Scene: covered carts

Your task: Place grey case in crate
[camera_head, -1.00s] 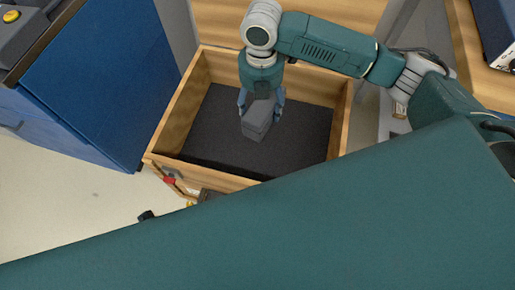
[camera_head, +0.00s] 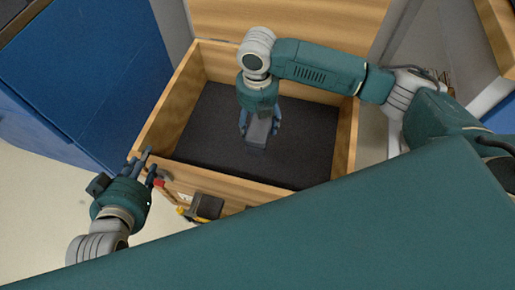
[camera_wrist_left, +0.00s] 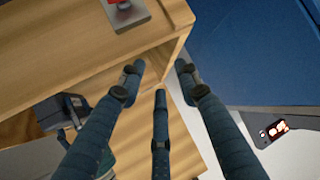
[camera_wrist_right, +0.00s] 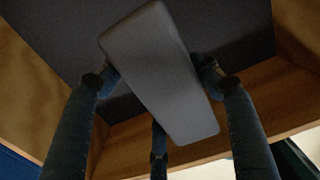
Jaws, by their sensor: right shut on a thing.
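The grey case (camera_head: 257,132) is held by my right gripper (camera_head: 261,122) inside the wooden crate (camera_head: 345,135), over its dark floor. In the right wrist view the case (camera_wrist_right: 160,72) lies between the fingers of my right gripper (camera_wrist_right: 155,85), which are shut on it. I cannot tell whether the case touches the floor. My left gripper (camera_head: 148,166) is at the crate's front left corner, outside it. In the left wrist view its fingers (camera_wrist_left: 158,82) are spread and empty, close to a wooden edge of the crate (camera_wrist_left: 60,50).
A wooden panel (camera_head: 290,20) stands behind the crate. A blue cabinet (camera_head: 85,75) is close on the left. A dark and yellow item (camera_head: 206,207) and a red item sit at the crate's front. The crate's floor around the case is clear.

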